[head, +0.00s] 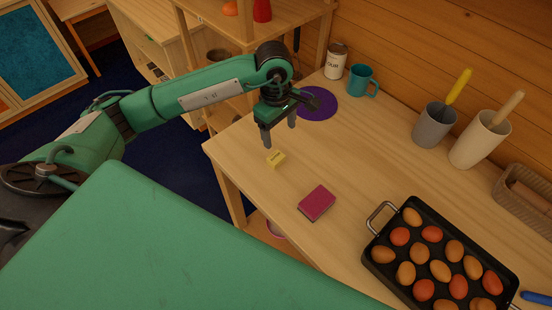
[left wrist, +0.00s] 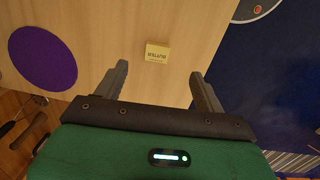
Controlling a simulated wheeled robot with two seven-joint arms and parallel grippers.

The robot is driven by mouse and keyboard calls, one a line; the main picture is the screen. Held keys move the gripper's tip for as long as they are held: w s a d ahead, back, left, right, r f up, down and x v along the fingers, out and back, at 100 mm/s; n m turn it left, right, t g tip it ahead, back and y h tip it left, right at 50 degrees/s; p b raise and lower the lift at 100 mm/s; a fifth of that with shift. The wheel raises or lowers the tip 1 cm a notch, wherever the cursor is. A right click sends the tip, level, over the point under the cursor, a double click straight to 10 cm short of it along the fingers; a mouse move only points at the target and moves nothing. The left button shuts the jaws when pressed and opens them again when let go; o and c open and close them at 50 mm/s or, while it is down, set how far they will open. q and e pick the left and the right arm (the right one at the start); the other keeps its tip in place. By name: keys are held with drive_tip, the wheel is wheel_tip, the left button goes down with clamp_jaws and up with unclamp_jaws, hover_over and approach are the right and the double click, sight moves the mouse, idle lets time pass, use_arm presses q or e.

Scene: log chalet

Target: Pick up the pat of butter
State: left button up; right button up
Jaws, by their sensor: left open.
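The pat of butter (head: 276,159) is a small pale yellow block lying on the wooden table near its left edge. In the left wrist view the butter (left wrist: 157,53) shows its printed label and lies beyond the fingertips, roughly between their lines. My left gripper (head: 280,138) is open and empty, with its fingers pointing down above the table, just above and behind the butter. Its two fingers also show in the left wrist view (left wrist: 160,76), apart from the butter. My right gripper is not in view.
A purple disc (head: 317,103) lies behind the gripper, near a teal mug (head: 362,80) and a white can (head: 336,61). A dark red box (head: 317,203) lies in front of the butter. A black pan of eggs (head: 375,270) stands at right. The table's left edge (head: 222,172) is close.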

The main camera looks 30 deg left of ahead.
use_arm(q)
drive_tip(key=a, duration=0.1)
drive_tip(key=p, duration=0.3)
hover_over(276, 157)
drive_tip(key=shift+y, duration=0.4)
drive_tip(key=f, duration=0.8)
drive_tip(key=shift+s+a+f, duration=0.1)
drive_tip(key=shift+s, duration=0.15)
drive_tip(key=shift+f, duration=0.2)
drive_tip(key=f+p, duration=0.2)
drive_tip(key=f, duration=0.2)
drive_tip(key=shift+w, duration=0.2)
drive_tip(key=shift+f, duration=0.4)
drive_tip(key=c, duration=1.1)
